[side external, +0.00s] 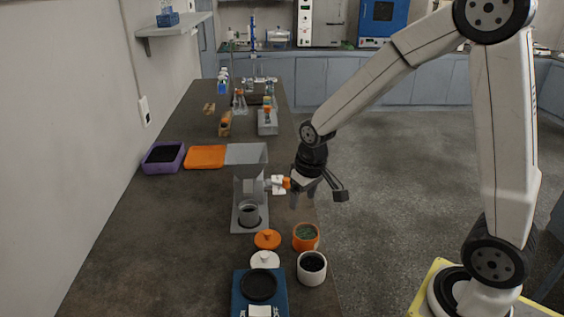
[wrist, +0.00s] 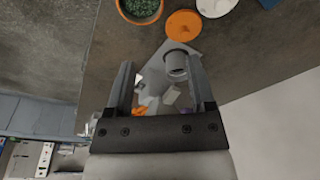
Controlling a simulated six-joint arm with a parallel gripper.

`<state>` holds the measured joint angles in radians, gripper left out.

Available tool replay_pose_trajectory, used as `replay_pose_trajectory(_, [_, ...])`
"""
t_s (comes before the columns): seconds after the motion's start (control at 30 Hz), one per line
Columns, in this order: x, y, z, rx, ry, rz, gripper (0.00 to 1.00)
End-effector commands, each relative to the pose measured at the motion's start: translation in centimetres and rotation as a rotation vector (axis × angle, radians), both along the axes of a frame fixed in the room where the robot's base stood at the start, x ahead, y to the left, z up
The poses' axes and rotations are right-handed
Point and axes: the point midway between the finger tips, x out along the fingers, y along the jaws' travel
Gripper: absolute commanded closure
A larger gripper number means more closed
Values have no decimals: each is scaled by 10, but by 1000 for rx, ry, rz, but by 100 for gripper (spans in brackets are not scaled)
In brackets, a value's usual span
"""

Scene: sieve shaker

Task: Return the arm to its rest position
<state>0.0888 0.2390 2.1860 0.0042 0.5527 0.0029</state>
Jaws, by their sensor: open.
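My gripper (side external: 304,196) hangs over the right edge of the bench, just right of the grey shaker (side external: 247,172), fingers pointing down. In the wrist view its two fingers (wrist: 160,72) stand apart with nothing held between them. The shaker's grey base carries a metal cup (side external: 249,213), which also shows beyond the fingers in the wrist view (wrist: 176,64). An orange part (side external: 287,183) at the shaker's right side appears close to the gripper; I cannot tell whether they touch.
In front stand an orange jar (side external: 306,237) with green contents, a white jar (side external: 312,267) with dark contents, an orange lid (side external: 267,239), a white lid (side external: 265,259) and a blue scale (side external: 243,290). A purple tray (side external: 163,157) lies at left. The floor right of the bench is clear.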

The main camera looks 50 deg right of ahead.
Motion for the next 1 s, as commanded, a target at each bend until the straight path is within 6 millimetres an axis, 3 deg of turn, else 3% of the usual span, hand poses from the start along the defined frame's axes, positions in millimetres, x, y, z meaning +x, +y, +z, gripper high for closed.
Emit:
replay_pose_trajectory(0.2, [-53, 21, -5, -4, -37, 54, 30])
replay_pose_trajectory(0.4, [-85, 31, -11, -6, -61, 86, 30])
replay_pose_trajectory(0.6, [-96, 33, -13, -6, -68, 96, 30])
replay_pose_trajectory(1.0, [-96, 33, -13, -7, -68, 95, 30])
